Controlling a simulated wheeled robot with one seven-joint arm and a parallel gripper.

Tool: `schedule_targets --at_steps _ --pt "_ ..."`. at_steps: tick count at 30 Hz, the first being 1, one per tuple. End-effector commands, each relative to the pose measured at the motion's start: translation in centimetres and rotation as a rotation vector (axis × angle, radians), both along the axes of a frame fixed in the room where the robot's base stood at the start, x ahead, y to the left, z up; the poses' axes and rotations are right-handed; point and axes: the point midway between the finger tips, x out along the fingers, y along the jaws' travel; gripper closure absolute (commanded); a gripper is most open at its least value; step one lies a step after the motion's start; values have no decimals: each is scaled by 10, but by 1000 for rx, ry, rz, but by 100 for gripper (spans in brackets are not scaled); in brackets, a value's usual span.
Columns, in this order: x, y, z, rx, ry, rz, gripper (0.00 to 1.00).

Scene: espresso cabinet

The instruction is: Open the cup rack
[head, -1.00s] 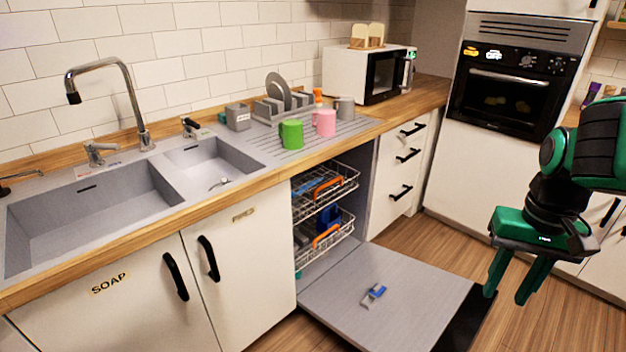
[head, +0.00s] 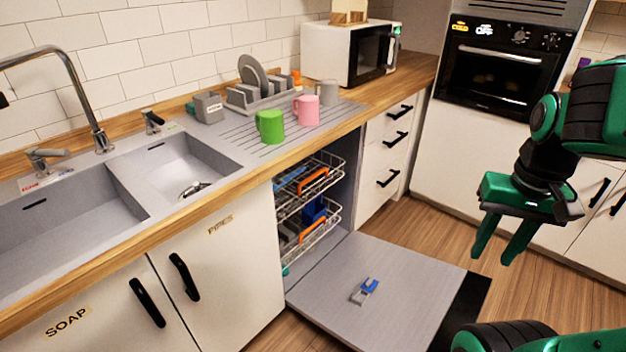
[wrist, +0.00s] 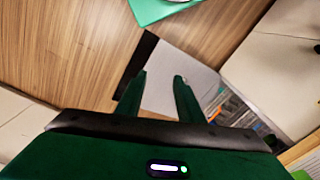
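The dishwasher stands open, its door (head: 405,285) lowered flat near the floor. Inside are an upper wire rack (head: 325,182) with an orange handle (head: 313,178) and a lower wire rack (head: 325,236) with an orange handle (head: 312,231). Both racks appear to sit inside the cabinet. I cannot read a label saying which is the cup rack; no cups show in either. My gripper (head: 491,257) is open and empty, pointing down, right of the door and well apart from the racks. In the wrist view, its fingers (wrist: 159,80) are spread above the floor and door edge.
A grey-blue part (head: 364,291) lies on the lowered door. A green mug (head: 270,126) and a pink mug (head: 306,109) stand on the drainboard above. Drawers (head: 387,155) close in the right of the dishwasher. Wooden floor (head: 420,222) is clear beyond the door.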

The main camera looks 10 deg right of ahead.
Motion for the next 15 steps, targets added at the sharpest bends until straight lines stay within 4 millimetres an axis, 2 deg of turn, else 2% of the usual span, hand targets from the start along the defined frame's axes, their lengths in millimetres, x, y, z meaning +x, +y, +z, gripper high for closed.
schedule_targets --at_steps 5,8,15 --pt "75 -9 -5 -41 -76 33 66" --pt "127 -12 -12 -56 -142 52 66" --pt "253 -4 -37 -44 -314 86 66"
